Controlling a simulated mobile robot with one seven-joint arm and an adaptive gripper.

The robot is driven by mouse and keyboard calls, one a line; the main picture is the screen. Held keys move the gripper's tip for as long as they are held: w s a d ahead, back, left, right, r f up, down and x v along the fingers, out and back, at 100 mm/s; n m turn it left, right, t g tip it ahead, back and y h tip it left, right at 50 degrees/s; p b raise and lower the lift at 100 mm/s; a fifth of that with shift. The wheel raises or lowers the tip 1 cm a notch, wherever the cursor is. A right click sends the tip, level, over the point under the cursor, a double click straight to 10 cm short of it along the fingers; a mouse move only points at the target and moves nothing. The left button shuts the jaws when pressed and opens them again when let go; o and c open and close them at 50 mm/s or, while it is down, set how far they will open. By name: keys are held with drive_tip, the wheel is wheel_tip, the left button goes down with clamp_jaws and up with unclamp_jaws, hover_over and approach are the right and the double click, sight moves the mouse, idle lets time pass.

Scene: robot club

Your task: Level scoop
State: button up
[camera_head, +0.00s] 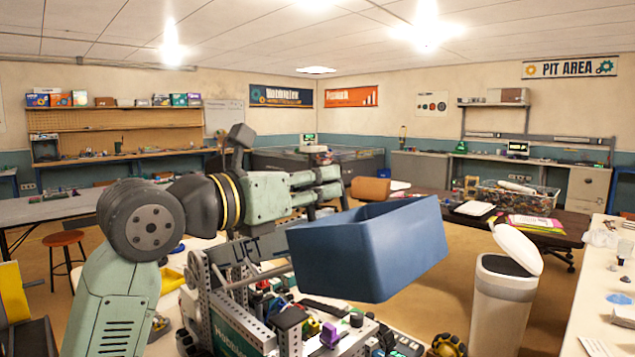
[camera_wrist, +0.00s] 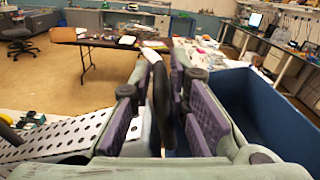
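A blue open-topped box (camera_head: 365,255) is in the middle of the head view, close to the camera and over the cluttered bench. I see only its outer walls and upper rim there, and no contents. In the wrist view the blue box (camera_wrist: 265,115) lies right of the fingers and is partly hidden by the right one.
A white bin (camera_head: 500,300) with a raised lid stands on the right. A perforated metal frame (camera_head: 205,300) and loose parts crowd the bench below. A white counter (camera_head: 595,300) runs along the right edge. A dark table (camera_head: 450,210) stands behind, with open floor between.

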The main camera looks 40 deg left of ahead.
clamp_jaws()
drive_tip(key=shift+d, duration=0.2)
idle(0.4)
